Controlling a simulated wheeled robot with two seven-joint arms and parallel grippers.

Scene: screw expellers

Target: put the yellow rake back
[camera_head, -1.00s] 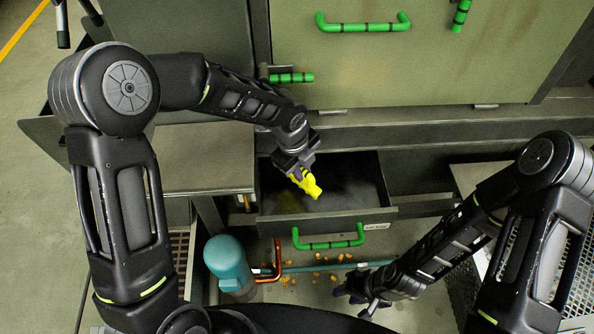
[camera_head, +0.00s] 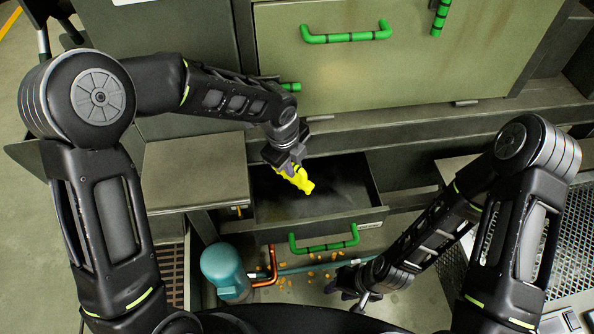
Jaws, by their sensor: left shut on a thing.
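The yellow rake (camera_head: 300,180) hangs from my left gripper (camera_head: 286,166), which is shut on it. Only a short yellow part shows below the fingers. It is over the open drawer (camera_head: 345,216), whose dark inside shows around it. I cannot tell whether the rake touches the drawer floor. My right gripper (camera_head: 352,288) is low at the right of the drawer's green handle (camera_head: 325,244), away from the rake. Its fingers are dark and small, and I cannot tell whether they are open.
A teal cylinder (camera_head: 224,268) and a copper pipe (camera_head: 266,278) stand below the drawer. Small orange bits (camera_head: 318,272) lie on the floor. A grey ledge (camera_head: 195,172) is left of the drawer. A large panel with a green handle (camera_head: 346,37) is above.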

